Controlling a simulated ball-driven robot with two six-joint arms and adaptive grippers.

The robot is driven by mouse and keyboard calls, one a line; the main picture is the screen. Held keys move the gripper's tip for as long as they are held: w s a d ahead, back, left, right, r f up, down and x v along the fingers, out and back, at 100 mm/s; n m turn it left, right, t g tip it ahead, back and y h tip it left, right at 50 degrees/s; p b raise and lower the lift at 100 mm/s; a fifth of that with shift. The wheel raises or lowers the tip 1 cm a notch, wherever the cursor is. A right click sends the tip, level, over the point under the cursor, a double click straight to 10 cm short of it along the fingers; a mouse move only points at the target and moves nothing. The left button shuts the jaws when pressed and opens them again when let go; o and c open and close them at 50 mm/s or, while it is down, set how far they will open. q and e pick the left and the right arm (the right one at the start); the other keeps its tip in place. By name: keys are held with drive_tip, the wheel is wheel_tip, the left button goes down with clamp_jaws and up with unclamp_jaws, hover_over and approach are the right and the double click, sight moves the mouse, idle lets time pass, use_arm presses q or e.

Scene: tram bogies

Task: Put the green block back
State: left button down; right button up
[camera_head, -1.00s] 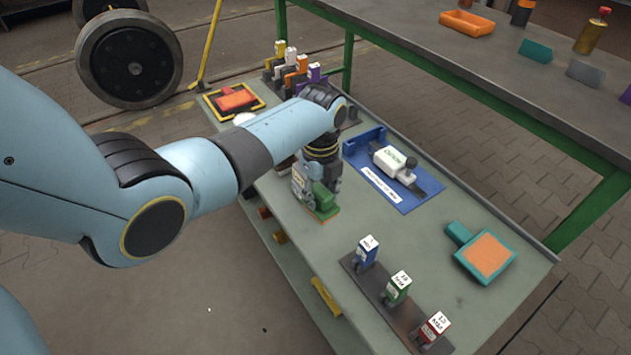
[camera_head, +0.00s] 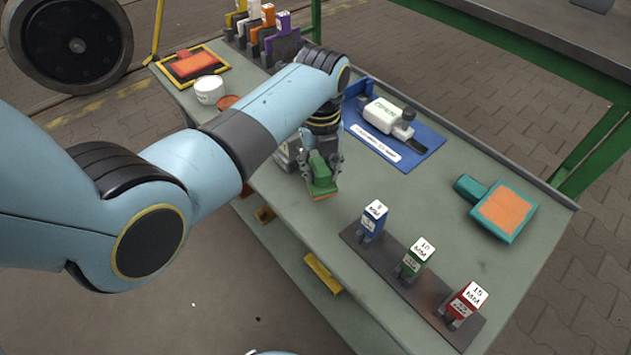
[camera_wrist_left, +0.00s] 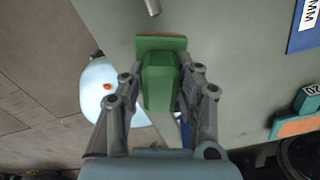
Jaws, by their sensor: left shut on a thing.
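The green block (camera_head: 320,178) has a green body on a flat base with a thin orange-tan edge. My left gripper (camera_head: 318,165) is shut on its body. In the left wrist view the green block (camera_wrist_left: 160,78) stands between the two fingers (camera_wrist_left: 157,90), its wider base towards the top. It is over the grey bench top, left of the dark rack; whether it touches the bench I cannot tell. A different, small green 10 MM piece (camera_head: 417,258) stands on the dark rack (camera_head: 398,288) between a blue piece (camera_head: 373,220) and a red 15 MM piece (camera_head: 463,304).
A teal block with an orange pad (camera_head: 503,212) lies at right. An orange block (camera_head: 193,63) lies in a yellow-edged frame, near a white cup (camera_head: 209,90). Bare bench lies between tray and rack.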

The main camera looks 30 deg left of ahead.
sight(316, 182)
use_arm(q)
drive_tip(key=shift+s+a+f, duration=0.15)
drive_tip(key=shift+a+f, duration=0.05)
drive_tip(key=shift+a, duration=0.1)
drive_tip(key=shift+f, duration=0.25)
wheel_tip(316, 182, down, 4)
drive_tip(key=shift+r+b, duration=0.15)
drive_tip(key=shift+b, duration=0.8)
use_arm(e)
drive_tip(key=shift+s+a+f, duration=0.15)
drive_tip(key=shift+a+f, duration=0.5)
drive_tip(key=shift+f, duration=0.25)
use_arm(q)
drive_tip(key=c, duration=1.3)
unclamp_jaws()
drive_tip(key=o, duration=0.3)
drive_tip(key=shift+o, duration=0.2)
use_arm(e)
drive_tip(key=shift+d, duration=0.45)
